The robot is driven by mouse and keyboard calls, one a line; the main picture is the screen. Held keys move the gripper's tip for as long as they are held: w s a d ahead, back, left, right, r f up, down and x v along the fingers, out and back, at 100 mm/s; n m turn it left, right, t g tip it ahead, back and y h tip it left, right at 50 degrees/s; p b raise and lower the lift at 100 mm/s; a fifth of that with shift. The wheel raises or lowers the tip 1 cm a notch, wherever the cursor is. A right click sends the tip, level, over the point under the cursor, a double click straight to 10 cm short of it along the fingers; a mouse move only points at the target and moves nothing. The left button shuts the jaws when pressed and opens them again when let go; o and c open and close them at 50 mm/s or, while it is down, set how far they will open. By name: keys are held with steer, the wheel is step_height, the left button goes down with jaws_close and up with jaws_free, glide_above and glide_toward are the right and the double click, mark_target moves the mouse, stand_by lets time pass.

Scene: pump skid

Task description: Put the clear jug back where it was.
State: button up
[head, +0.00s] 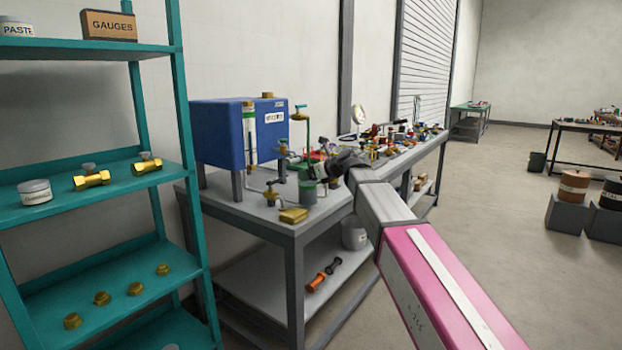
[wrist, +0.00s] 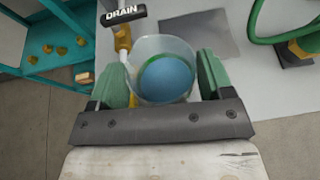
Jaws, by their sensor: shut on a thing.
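The clear jug (wrist: 162,69) is between my gripper's two green finger pads (wrist: 162,82) in the wrist view, seen from above with blue contents inside. The pads press on its left and right sides. A black handle marked DRAIN (wrist: 124,14) on a yellow valve is just beyond the jug's left rim. In the head view my dark gripper (head: 338,164) is over the bench, beside the pump skid's pipes. I cannot clearly make out the jug there. Whether its base touches the bench is hidden.
A grey square patch (wrist: 199,28) lies on the bench beyond the jug. A green hose (wrist: 262,22) is to its right. The blue tank (head: 238,130) stands at the bench's back left. A teal shelf (head: 100,186) is further left. A brass piece (head: 293,215) lies near the bench's front edge.

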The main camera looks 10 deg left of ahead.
steer(key=shift+f, duration=0.7)
steer(key=shift+f, duration=0.2)
steer(key=o, duration=1.6)
steer(key=shift+c, duration=0.2)
steer(key=shift+r, duration=0.15)
steer(key=v, duration=1.2)
